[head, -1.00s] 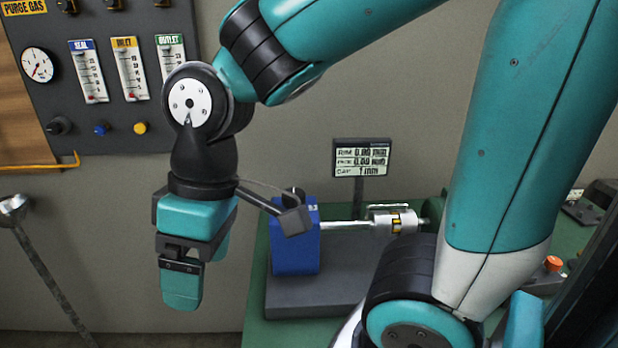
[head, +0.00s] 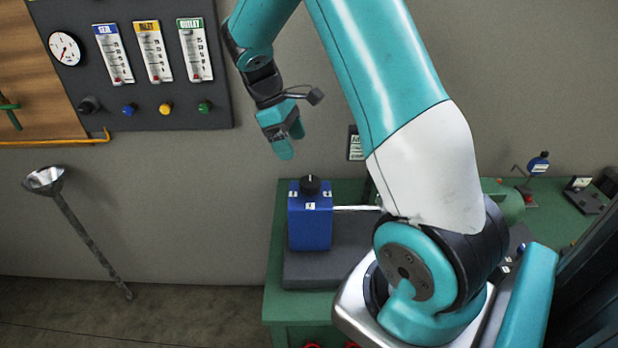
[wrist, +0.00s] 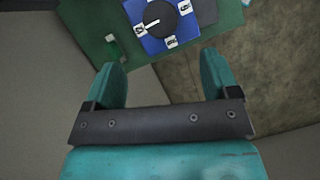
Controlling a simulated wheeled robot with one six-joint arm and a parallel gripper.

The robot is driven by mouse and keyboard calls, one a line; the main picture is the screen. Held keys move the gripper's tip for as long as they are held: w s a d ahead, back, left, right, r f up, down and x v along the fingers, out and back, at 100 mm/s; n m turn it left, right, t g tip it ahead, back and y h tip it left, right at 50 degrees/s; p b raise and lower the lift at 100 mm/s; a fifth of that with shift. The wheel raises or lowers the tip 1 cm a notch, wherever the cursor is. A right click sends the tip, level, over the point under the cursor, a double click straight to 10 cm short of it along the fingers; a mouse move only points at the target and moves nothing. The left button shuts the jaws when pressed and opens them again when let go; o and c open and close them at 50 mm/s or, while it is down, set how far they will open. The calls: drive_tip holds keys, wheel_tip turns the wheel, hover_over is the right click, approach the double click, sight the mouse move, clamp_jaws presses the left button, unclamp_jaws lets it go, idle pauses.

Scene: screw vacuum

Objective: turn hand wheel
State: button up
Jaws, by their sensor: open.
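A round black knob (head: 310,184) with a white pointer line sits on top of a blue block (head: 309,222) on the green bench. In the wrist view the knob (wrist: 157,18) shows from above at the top edge, with small white labels around it on the blue block (wrist: 140,43). I cannot tell for sure that this knob is the hand wheel. My gripper (head: 287,143) hangs in the air above and slightly left of the knob, apart from it. In the wrist view my gripper (wrist: 161,58) is open and empty, its fingers spread below the block.
The green bench (head: 272,270) carries a dark base (head: 300,275). A gauge panel (head: 140,95) hangs on the wall at left, with a green handle (head: 10,112) at the frame edge. My arm hides the bench's middle.

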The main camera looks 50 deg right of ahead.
sight(311, 181)
drive_tip(key=p+x, duration=0.2)
drive_tip(key=x, duration=0.9)
drive_tip(key=shift+f, duration=0.1)
drive_tip(key=c, duration=0.9)
